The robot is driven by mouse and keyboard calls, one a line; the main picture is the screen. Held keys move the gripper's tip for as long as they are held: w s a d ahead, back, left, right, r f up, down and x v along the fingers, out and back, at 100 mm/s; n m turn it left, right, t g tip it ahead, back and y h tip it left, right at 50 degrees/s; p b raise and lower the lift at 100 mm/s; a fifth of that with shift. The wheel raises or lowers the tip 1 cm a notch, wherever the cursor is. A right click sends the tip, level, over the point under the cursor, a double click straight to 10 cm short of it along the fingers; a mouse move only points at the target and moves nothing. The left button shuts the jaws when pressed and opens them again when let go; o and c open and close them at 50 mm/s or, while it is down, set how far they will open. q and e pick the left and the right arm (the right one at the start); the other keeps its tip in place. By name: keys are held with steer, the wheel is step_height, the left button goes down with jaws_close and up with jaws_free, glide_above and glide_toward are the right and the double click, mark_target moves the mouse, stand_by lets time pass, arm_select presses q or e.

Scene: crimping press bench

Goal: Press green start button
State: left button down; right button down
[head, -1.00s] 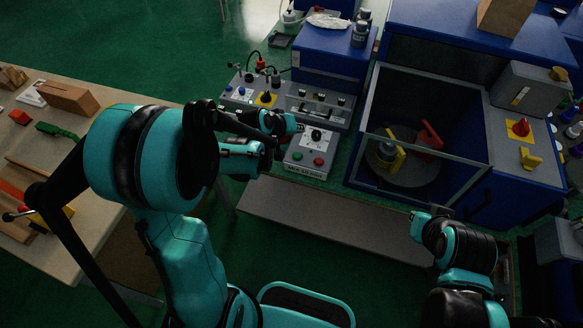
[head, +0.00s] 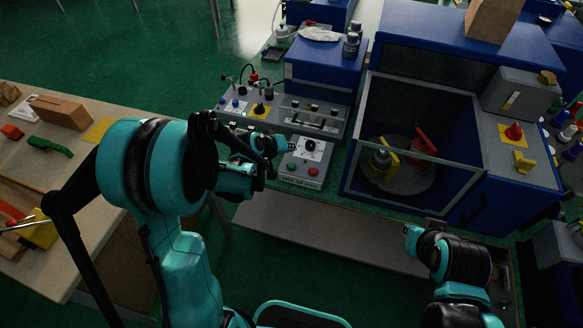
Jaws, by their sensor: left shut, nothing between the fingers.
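The green start button (head: 292,166) is on the left of the sloped grey control box (head: 299,181), in the middle of the head view. A red button (head: 313,171) sits to its right and a black knob (head: 311,146) above it. My left gripper (head: 288,146) is shut and empty. Its tip shows just above the green button in the picture, left of the black knob. I cannot tell its height over the box; no contact with the button shows. My right arm is at the lower right; its fingers cannot be made out.
A grey panel (head: 330,125) with knobs and lights stands behind the box. To the right is a blue press cabinet (head: 455,190) with a framed opening. A wooden table (head: 70,255) with blocks and tools is at the left.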

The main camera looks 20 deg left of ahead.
mark_target(290, 166)
arm_select(q)
step_height(290, 166, down, 6)
steer(key=b, duration=0.4)
steer(key=shift+r, duration=0.1)
stand_by(1.1)
steer(key=shift+f+b, duration=0.45)
steer(key=shift+b, duration=0.1)
